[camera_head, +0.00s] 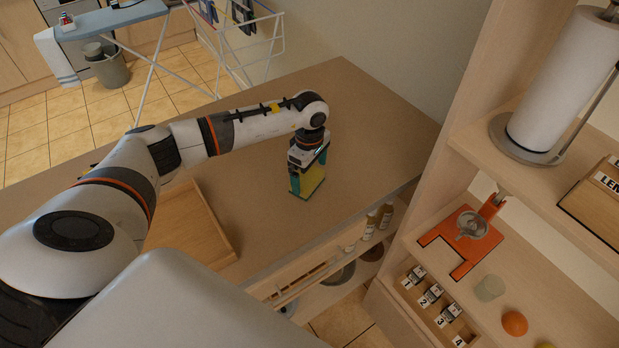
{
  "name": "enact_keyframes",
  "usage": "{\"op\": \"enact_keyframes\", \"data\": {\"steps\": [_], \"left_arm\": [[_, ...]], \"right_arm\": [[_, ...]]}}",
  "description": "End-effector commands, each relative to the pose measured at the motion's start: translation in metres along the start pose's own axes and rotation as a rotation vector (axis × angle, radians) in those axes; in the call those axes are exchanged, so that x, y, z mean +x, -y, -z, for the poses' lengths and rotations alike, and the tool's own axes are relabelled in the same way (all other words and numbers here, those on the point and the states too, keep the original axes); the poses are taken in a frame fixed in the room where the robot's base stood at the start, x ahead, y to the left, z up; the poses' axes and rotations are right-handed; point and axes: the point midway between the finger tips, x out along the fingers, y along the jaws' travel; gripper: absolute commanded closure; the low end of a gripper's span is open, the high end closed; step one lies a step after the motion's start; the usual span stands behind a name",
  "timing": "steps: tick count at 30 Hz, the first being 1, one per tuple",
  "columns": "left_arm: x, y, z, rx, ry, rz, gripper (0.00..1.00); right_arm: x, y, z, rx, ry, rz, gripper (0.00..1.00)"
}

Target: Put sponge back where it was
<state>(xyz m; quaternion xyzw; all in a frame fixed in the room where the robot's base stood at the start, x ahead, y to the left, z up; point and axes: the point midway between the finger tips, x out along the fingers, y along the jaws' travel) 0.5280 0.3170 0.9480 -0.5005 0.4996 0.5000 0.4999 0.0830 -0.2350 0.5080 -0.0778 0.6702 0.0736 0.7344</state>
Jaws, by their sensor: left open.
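My left gripper (306,160) points down over the counter (365,115), near its middle. Below and between its fingers is a yellow and teal block (311,180), which looks like the sponge, standing upright on the counter or just over it. The gripper is open around its upper part, and its body hides the top of the block. A wooden tray (220,213) lies on the counter to the left, partly hidden by my left arm; the part that shows is bare. My right gripper is not in view.
At right, a shelf unit holds a paper towel roll (563,85), an orange juicer stand (461,240), numbered blocks (430,295) and an orange (514,323). Bottles (377,220) stand on the shelf under the counter. The counter behind the gripper is clear.

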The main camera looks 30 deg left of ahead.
Motion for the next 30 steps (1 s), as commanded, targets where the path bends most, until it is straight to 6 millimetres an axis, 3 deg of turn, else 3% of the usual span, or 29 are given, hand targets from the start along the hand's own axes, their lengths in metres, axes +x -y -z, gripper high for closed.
{"op": "enact_keyframes", "data": {"steps": [6,13,18,30], "left_arm": [[-0.047,0.001,0.0,0.002,0.001,0.007,0.0],[-0.083,0.001,0.0,0.0,0.0,0.003,0.0],[-0.093,0.0,0.0,0.0,0.0,0.001,0.0],[-0.093,0.0,0.0,0.0,0.0,0.0,0.0]], "right_arm": [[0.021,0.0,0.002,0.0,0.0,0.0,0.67],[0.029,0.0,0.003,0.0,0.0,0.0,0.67],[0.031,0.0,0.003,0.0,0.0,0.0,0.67],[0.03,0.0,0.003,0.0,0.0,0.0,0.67]]}}
